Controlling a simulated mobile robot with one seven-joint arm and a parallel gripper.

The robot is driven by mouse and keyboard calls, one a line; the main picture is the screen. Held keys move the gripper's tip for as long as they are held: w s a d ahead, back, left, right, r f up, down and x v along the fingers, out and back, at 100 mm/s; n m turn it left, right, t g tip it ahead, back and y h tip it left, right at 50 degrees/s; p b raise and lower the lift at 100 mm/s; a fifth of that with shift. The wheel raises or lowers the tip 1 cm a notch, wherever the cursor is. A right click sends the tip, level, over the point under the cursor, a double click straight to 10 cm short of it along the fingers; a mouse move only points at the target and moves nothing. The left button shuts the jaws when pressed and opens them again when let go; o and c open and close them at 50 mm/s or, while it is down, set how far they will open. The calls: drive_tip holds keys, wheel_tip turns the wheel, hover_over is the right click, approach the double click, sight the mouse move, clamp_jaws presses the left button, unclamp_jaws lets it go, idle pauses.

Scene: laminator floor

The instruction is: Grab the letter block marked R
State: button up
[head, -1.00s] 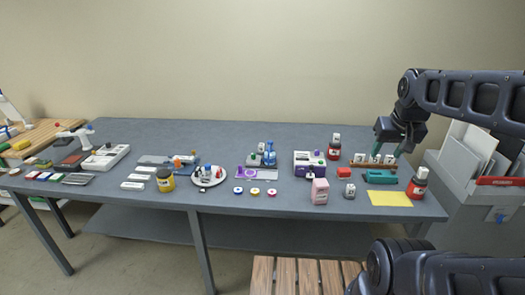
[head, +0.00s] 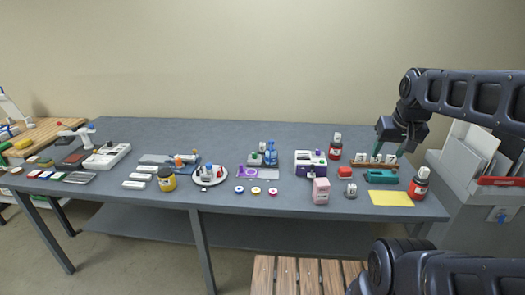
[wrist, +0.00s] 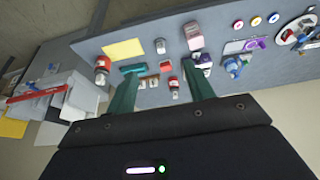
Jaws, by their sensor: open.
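In the wrist view my gripper (wrist: 160,74) is open with nothing held.
Red jars (head: 419,184) (head: 334,152) stand either side. A grey file bin (head: 460,165) stands at the right. The table's back strip is clear.

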drive_tip(key=w+a+r, duration=0.2)
drive_tip(key=w+a, duration=0.1)
drive_tip(key=w, duration=0.6)
drive_tip(key=w+a+r+g, duration=0.1)
drive_tip(key=w+a+r, duration=0.15)
drive_tip(key=w, duration=0.65)
drive_tip(key=w+a+r, duration=0.1)
drive_tip(key=w+a, duration=0.2)
drive_tip(key=w, duration=0.6)
drive_tip(key=m+g, duration=0.1)
drive_tip(key=g, duration=0.1)
hover_over(262, 144)
drive_tip(key=s, duration=0.2)
wheel_tip(262, 144, down, 29)
drive_tip(key=f, duration=0.3)
drive_tip(key=w+f, duration=0.1)
drive_tip(key=f, duration=0.1)
drive_tip(key=shift+f, duration=0.4)
drive_tip(key=shift+w+d+f, duration=0.1)
drive_tip(key=shift+w+f, duration=0.15)
drive_tip(key=shift+f, duration=0.55)
drive_tip(key=shift+w+a+f, duration=0.1)
drive_tip(key=shift+w+f, duration=0.2)
drive_tip(key=shift+f, duration=0.55)
drive_tip(key=shift+w+d+f, duration=0.1)
drive_tip(key=shift+w+f, duration=0.15)
drive_tip(key=shift+f, duration=0.55)
